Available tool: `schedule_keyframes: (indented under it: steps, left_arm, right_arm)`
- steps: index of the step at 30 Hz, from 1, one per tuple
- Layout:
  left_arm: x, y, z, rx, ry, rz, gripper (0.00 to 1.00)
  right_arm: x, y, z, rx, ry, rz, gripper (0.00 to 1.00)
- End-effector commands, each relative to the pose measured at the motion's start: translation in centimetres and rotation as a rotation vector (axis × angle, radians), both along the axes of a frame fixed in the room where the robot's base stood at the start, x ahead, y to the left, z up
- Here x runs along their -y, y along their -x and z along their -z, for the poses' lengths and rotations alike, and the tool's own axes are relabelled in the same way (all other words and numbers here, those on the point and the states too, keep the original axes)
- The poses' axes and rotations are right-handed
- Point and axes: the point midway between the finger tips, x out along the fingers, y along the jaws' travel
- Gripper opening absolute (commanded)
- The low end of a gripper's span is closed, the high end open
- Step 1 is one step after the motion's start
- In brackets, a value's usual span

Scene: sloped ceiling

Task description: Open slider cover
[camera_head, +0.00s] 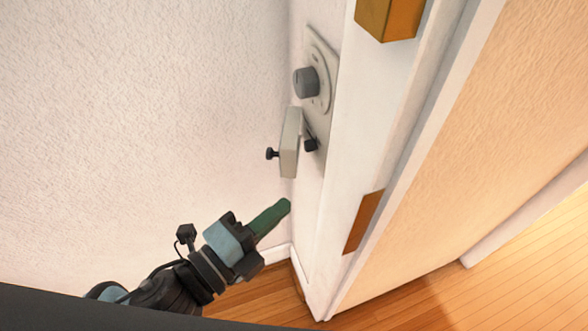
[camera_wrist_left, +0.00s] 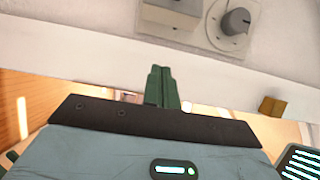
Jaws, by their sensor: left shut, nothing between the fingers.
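The slider cover (camera_head: 290,143) is a pale grey block on a grey wall plate (camera_head: 322,62). A small black knob (camera_head: 271,153) sticks out from its left face. A second dark knob (camera_head: 310,145) shows just right of the cover. A round grey dial (camera_head: 305,82) sits above it on the plate. In the left wrist view the pale cover (camera_wrist_left: 170,17) is at the top edge, left of the dial (camera_wrist_left: 236,22). My left gripper (camera_head: 284,206) has green fingers, shut and empty, below the cover and apart from it. The fingers also show in the wrist view (camera_wrist_left: 160,72). My right gripper is out of view.
A textured white wall (camera_head: 130,110) fills the left. A white frame (camera_head: 370,110) with two orange-brown blocks, one upper (camera_head: 388,16) and one lower (camera_head: 362,222), stands right of the plate. Wooden floor (camera_head: 262,296) lies below. The space left of the cover is clear.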

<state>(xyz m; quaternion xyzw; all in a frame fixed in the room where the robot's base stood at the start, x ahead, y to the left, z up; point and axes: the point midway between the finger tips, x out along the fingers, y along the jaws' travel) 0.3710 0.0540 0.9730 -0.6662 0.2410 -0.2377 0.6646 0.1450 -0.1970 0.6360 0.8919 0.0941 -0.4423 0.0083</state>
Motion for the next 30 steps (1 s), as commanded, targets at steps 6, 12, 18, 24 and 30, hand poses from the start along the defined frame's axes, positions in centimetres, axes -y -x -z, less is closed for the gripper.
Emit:
schedule_keyframes:
  steps: [6,12,18,24,30]
  left_arm:
    - [0.4,-0.5,0.0,0.004,0.000,0.000,0.00]
    - [2.2,-2.8,-0.3,0.009,0.001,-0.001,0.00]
    - [4.4,-5.4,-0.2,0.008,0.000,-0.001,0.00]
    - [6.2,-7.6,-0.1,0.006,0.000,0.000,0.00]
    - [4.3,-7.9,0.0,0.006,-0.004,-0.002,0.00]
  right_arm:
    - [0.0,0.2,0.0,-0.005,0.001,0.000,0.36]
    - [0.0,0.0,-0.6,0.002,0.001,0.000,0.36]
    - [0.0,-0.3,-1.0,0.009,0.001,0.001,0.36]
    - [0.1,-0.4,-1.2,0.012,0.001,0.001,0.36]
    - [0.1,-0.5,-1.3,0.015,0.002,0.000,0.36]
